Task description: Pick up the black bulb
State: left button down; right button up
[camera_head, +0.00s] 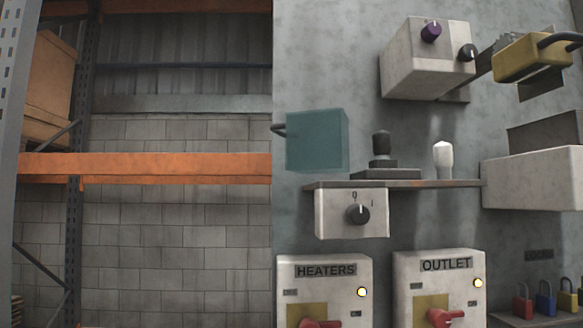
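The black bulb (381,143) stands upright on a dark square base (379,169) on a narrow grey shelf (425,184) fixed to the wall. A white bulb (443,155) stands upright on the same shelf to its right, with a gap between them. Neither of my grippers shows in the head view, so I see nothing holding the black bulb.
A teal box (318,141) is close left of the black bulb. A grey box with knobs (427,60) is above. A switch box (351,213) sits below the shelf. A yellow padlock-like object (530,59) and a white box (533,178) are right.

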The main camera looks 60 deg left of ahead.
aim_at(381, 141)
jog(key=k+j+u, duration=0.1)
jog(key=j, duration=0.35)
jog(key=k+j+u, duration=0.15)
jog(key=j, duration=0.35)
jog(key=k+j+u, duration=0.1)
jog(key=j, duration=0.4)
jog(key=k+j+u, duration=0.1)
jog(key=j, duration=0.35)
